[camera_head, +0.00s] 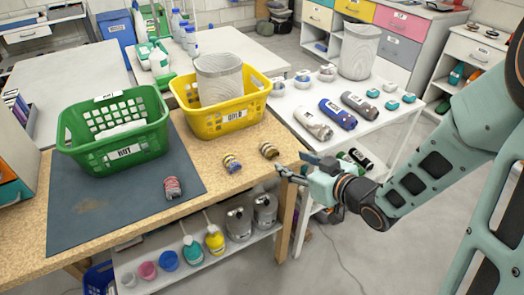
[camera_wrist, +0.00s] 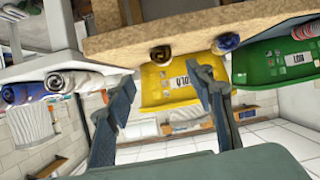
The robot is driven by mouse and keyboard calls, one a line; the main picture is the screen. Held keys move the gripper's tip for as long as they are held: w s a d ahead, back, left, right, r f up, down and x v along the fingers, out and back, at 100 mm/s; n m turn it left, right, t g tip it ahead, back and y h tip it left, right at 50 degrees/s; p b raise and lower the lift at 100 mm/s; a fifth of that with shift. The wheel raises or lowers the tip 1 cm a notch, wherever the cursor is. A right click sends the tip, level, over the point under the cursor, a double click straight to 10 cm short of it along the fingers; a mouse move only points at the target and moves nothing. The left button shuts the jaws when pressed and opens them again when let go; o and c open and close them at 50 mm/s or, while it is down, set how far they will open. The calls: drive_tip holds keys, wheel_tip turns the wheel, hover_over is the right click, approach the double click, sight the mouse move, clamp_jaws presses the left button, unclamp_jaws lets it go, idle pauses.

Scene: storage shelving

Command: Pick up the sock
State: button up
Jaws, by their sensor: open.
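Three small rolled socks lie on the wooden table. A red and grey striped sock (camera_head: 172,187) is on the dark mat, a blue and yellow striped sock (camera_head: 232,163) is on bare wood, and a brown and dark sock (camera_head: 269,150) is near the right edge. My gripper (camera_head: 284,173) is open and empty by the table's right corner, closest to the brown sock but apart from it. In the upside-down wrist view, the brown sock (camera_wrist: 161,54) and the blue sock (camera_wrist: 228,41) show beyond my spread fingers (camera_wrist: 164,84).
A white table (camera_head: 318,112) with rolled items is behind my gripper.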

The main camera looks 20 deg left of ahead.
sight(274, 151)
drive_tip(key=shift+y, duration=0.3)
drive_tip(key=b+x, duration=0.1)
drive_tip(key=x, duration=0.4)
drive_tip(key=shift+w+a, duration=0.1)
drive_tip(key=shift+a, duration=0.35)
drive_tip(key=shift+b+x, duration=0.3)
drive_tip(key=shift+x, duration=2.4)
drive_tip(key=shift+w+d, duration=0.1)
drive_tip(key=shift+w, duration=0.1)
drive_tip(key=shift+c, duration=0.6)
drive_tip(key=c, duration=0.9)
drive_tip(key=shift+c, duration=0.2)
